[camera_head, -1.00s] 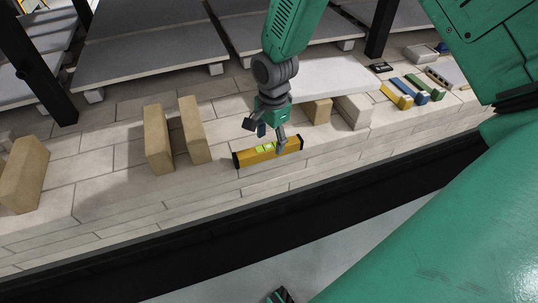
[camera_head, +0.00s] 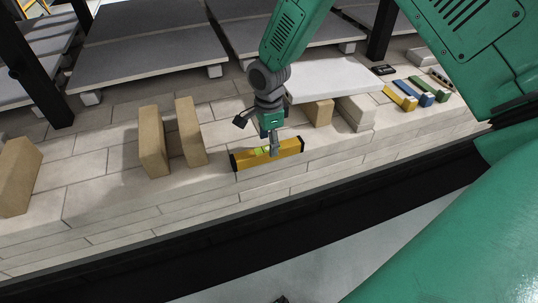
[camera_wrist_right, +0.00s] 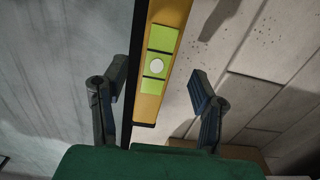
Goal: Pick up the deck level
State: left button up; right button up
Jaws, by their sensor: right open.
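The deck level (camera_head: 290,149) is a yellow bar with black ends and a light green vial window. It lies along the front edge of the pale brick deck. My right gripper (camera_head: 258,140) is open at the level, with one finger in front of its middle. In the right wrist view the level (camera_wrist_right: 149,106) runs between the two open fingers of my right gripper (camera_wrist_right: 159,78), with a gap visible on the right finger's side. I cannot tell whether the left finger touches it. My left gripper is not in view.
Two tan bricks (camera_head: 190,132) stand left of the level, and another (camera_head: 17,176) is at far left. A small tan block (camera_head: 319,112) and a pale block (camera_head: 355,112) stand to the right. Yellow (camera_head: 401,99), blue and green pieces lie farther right. Grey slabs (camera_head: 150,50) lie behind.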

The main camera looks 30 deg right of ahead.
aim_at(268, 148)
jog(key=f, duration=0.1)
jog(key=f+b, duration=0.1)
jog(key=f, duration=0.1)
jog(key=shift+s+a, duration=0.15)
jog(key=shift+a, duration=0.15)
jog(key=shift+a+f, duration=0.1)
jog(key=shift+f, duration=0.45)
jog(key=c, duration=0.3)
jog(key=shift+d, duration=0.25)
grip_shut()
jog(key=shift+a, duration=0.1)
